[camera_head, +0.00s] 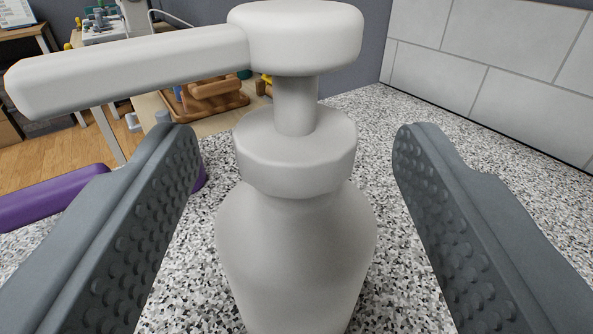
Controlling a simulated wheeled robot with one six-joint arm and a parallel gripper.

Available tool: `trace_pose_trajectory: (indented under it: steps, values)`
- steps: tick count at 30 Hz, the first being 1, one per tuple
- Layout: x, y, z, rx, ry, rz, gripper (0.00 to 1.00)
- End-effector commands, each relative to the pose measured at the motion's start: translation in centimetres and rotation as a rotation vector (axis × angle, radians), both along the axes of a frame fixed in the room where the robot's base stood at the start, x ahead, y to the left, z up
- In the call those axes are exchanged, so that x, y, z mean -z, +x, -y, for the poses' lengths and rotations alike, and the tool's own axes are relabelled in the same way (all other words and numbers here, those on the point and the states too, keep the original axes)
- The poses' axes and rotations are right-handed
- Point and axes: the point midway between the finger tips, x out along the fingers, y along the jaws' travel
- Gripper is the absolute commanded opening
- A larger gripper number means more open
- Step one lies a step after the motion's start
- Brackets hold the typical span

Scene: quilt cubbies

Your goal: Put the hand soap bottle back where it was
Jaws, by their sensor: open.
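The hand soap bottle (296,245) is pale grey-white with a pump top (295,40) whose spout points left. It stands upright on a speckled grey counter, close to the camera, and its base is cut off by the bottom of the picture. My gripper (293,150) is open, with one dark ridged finger on each side of the bottle. A clear gap shows between the bottle and each finger, so neither seems to touch it.
A purple object (60,198) lies behind the left finger. A wooden item (208,100) sits behind the bottle on a light surface. A tiled wall (490,70) bounds the right. The speckled counter (370,110) is clear behind the right finger. Wooden floor shows far left.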

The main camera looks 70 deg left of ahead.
Motion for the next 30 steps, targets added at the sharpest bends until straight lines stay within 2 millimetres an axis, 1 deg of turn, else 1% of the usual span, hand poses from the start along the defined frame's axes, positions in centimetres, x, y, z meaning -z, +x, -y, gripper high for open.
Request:
trace_pose_trajectory:
  steps: [1, 3, 6, 10, 15, 25, 28, 30]
  values:
    - [0.0, -0.4, 1.1, 0.003, 0.001, 0.001, 0.59]
    - [0.0, -0.8, 2.4, 0.003, 0.0, 0.001, 0.59]
    - [0.0, -1.5, 3.9, 0.003, 0.0, 0.0, 0.59]
    - [0.0, -2.1, 5.4, 0.002, 0.0, 0.0, 0.59]
    - [0.1, -2.5, 6.3, 0.0, -0.001, 0.0, 0.59]
    - [-0.1, -2.6, 6.6, 0.006, 0.001, 0.004, 0.59]
    - [-1.2, -2.6, 7.5, 0.05, 0.005, 0.027, 0.59]
    - [-2.6, -2.5, 8.7, 0.113, 0.011, 0.06, 0.59]
